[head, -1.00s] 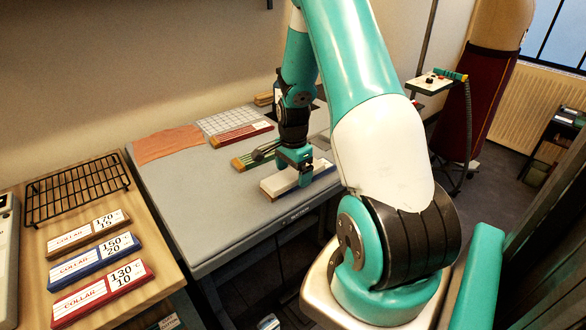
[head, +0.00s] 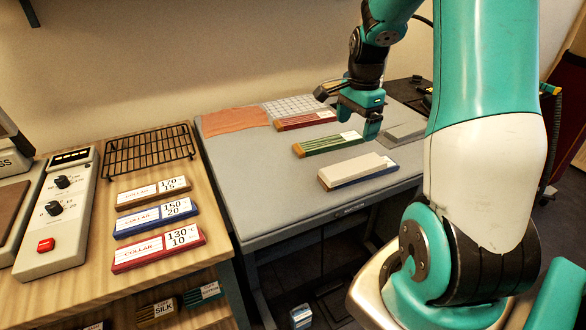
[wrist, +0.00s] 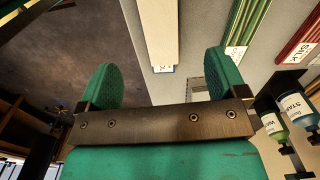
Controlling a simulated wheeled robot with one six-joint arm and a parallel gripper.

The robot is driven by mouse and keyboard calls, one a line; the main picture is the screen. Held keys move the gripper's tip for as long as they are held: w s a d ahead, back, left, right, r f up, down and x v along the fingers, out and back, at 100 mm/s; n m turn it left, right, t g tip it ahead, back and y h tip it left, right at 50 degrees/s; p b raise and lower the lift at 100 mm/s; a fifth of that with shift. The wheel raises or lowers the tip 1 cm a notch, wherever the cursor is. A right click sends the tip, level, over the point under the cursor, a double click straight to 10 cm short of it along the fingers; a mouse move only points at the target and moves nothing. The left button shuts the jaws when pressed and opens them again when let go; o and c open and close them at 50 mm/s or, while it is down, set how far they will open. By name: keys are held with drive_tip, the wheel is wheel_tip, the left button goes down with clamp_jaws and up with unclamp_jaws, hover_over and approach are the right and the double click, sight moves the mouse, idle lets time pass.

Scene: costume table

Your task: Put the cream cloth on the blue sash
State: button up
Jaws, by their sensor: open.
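My gripper (head: 359,118) is open and empty, raised above the table behind the cream strip. In the wrist view its green fingers (wrist: 160,78) stand wide apart with nothing between them.
Green (head: 327,145) and red (head: 305,120) labelled strips lie behind the cream one. A blue collar card (head: 157,217) and a wire rack (head: 150,148) are on the wooden table.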

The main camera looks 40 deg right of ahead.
drive_tip(key=a+r+n+t+y, duration=0.1)
drive_tip(key=a+r+n, duration=0.2)
drive_tip(key=a+n, duration=0.5)
drive_tip(key=a+r+n, duration=0.3)
drive_tip(key=a+n, duration=0.1)
drive_tip(key=a, duration=0.8)
drive_tip(key=s+a+r+n+g+y, duration=0.1)
drive_tip(key=s+a+r+n+y, duration=0.2)
drive_tip(key=s+a+n, duration=1.2)
drive_tip(key=shift+s+a, duration=0.3)
drive_tip(key=shift+a, duration=0.9)
drive_tip(key=shift+r, duration=0.1)
drive_tip(key=shift+c, duration=0.4)
